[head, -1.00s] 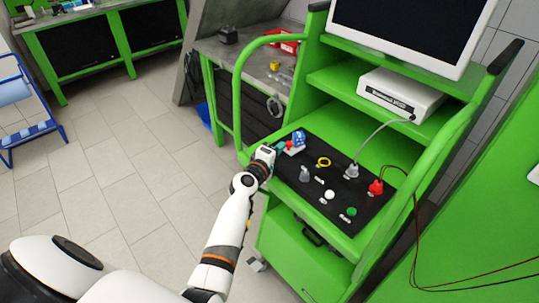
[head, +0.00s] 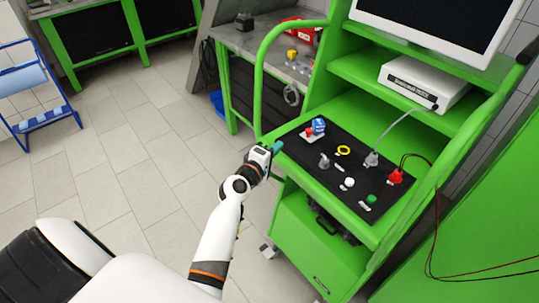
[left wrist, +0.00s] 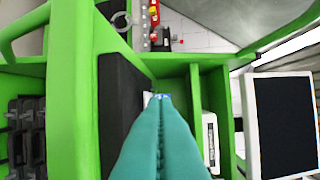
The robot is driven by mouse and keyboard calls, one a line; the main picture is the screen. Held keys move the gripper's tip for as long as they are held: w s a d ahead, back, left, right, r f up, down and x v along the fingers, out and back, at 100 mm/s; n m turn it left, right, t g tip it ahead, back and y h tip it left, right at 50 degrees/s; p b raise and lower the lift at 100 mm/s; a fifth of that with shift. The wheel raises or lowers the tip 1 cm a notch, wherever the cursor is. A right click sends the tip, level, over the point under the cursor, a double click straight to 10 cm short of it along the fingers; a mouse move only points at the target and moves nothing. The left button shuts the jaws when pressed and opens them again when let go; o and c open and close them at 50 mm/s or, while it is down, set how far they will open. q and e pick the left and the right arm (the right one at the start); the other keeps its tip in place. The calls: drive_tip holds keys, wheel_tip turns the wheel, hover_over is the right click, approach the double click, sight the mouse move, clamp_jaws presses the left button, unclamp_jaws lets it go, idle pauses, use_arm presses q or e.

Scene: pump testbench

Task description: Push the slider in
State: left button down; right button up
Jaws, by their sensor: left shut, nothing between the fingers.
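A small blue-and-white block (head: 318,127) with a red part (head: 308,132) beside it stands at the far left corner of the black panel (head: 330,185); I cannot tell for sure which part is the slider. My left gripper (head: 277,147) has teal fingers that are shut and empty. Its tips are at the panel's left edge, apart from the block. In the left wrist view the shut fingers (left wrist: 160,98) point ahead, and a bit of blue and white (left wrist: 166,96) shows just behind their tips, mostly hidden. My right gripper is not in view.
A green tube rail (head: 259,90) rises beside my gripper. Open floor lies left.

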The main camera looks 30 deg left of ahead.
use_arm(q)
drive_tip(key=s, duration=0.3)
drive_tip(key=shift+s+a+r, duration=0.15)
drive_tip(key=shift+a+r, duration=0.05)
drive_tip(key=shift+a, duration=0.1)
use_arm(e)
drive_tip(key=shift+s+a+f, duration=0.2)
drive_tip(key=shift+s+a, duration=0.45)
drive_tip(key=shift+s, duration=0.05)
use_arm(q)
drive_tip(key=shift+f, duration=0.1)
